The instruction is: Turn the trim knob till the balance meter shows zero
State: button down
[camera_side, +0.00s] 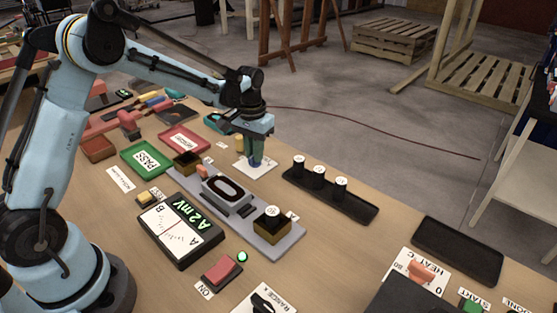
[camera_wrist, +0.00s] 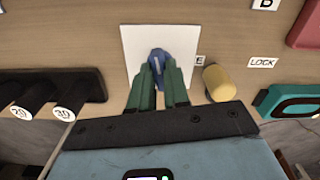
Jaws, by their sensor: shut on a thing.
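A blue knob (camera_wrist: 157,62) with a white mark sits on a square white plate (camera_wrist: 133,45), between my green fingers in the wrist view. My gripper (camera_wrist: 160,78) is shut on this knob, pointing down onto it. In the side view my gripper (camera_side: 256,152) stands over the same white plate (camera_side: 266,170), and the fingers mostly hide the knob. A dark meter box (camera_side: 180,231) lies front left, with a white dial face and a green lit readout that seems to read "A2 mV". Its needle position is too small to read.
A black tray with several black weights (camera_side: 318,178) stands to the right. A yellow peg (camera_wrist: 218,83) is close beside my fingers. Green (camera_side: 146,157) and red trays lie left.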

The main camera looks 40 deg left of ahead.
jog(key=n, duration=0.4)
jog(key=shift+n, duration=1.7)
jog(key=c, duration=1.1)
grip_release()
jog(key=shift+r, duration=0.1)
notch_tip(320, 180, up, 12)
